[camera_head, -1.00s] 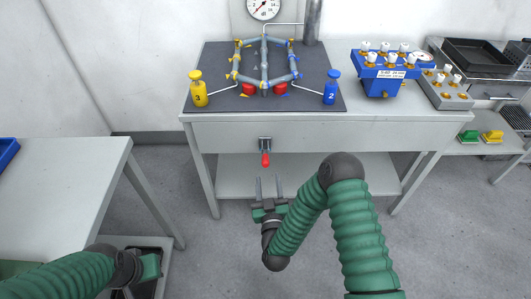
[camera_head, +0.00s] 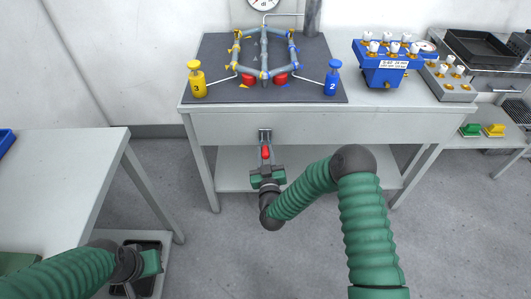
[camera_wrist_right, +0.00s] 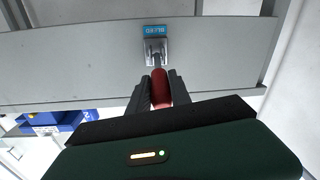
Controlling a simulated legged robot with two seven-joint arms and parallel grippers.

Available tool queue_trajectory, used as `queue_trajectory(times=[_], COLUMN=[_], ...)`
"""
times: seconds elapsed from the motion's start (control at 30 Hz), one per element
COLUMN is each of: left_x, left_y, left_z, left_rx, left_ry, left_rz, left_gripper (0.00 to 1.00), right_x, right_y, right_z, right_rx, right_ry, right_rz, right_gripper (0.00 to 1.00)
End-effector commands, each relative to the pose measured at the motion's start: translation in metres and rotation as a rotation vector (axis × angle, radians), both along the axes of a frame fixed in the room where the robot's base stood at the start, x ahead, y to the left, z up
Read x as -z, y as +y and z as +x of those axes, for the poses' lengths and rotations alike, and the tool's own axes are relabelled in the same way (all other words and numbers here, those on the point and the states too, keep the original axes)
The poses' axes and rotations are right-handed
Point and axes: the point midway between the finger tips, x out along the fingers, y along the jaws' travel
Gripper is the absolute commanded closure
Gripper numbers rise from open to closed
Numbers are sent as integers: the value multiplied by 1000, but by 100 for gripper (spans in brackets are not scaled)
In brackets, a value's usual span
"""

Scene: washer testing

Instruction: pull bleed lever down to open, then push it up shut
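The red-handled bleed lever (camera_head: 266,153) sits on a metal mount (camera_head: 264,136) on the front of the grey bench. In the right wrist view the red lever (camera_wrist_right: 160,88) lies below a blue "BLEED" label (camera_wrist_right: 156,30). My right gripper (camera_head: 266,166) is at the lever, with its dark fingers drawn in on both sides of the red handle, seemingly touching it; they also show in the right wrist view (camera_wrist_right: 160,92). The exact lever angle is hard to tell. My left gripper (camera_head: 150,262) is at the lower left, far from the lever; its fingers are unclear.
The grey bench (camera_head: 320,124) carries a pipe rig on a dark mat (camera_head: 222,88), a yellow bottle (camera_head: 197,82), a blue bottle (camera_head: 332,80) and a blue valve block (camera_head: 385,70). A lower shelf (camera_head: 230,178) is behind my right gripper. Another table (camera_head: 70,170) stands left.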

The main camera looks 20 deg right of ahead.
Motion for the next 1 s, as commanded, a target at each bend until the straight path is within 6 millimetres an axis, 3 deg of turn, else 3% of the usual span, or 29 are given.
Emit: queue_trajectory(times=[0.1,1.0], left_x=[0,0], left_y=[0,0], left_z=[0,0], left_rx=[0,0], left_ry=[0,0], left_rz=[0,0], left_gripper=[100,100], right_x=[0,0], right_y=[0,1], right_z=[0,0], right_rx=[-1,-2], right_ry=[0,1], right_rz=[0,1], right_gripper=[100,100])
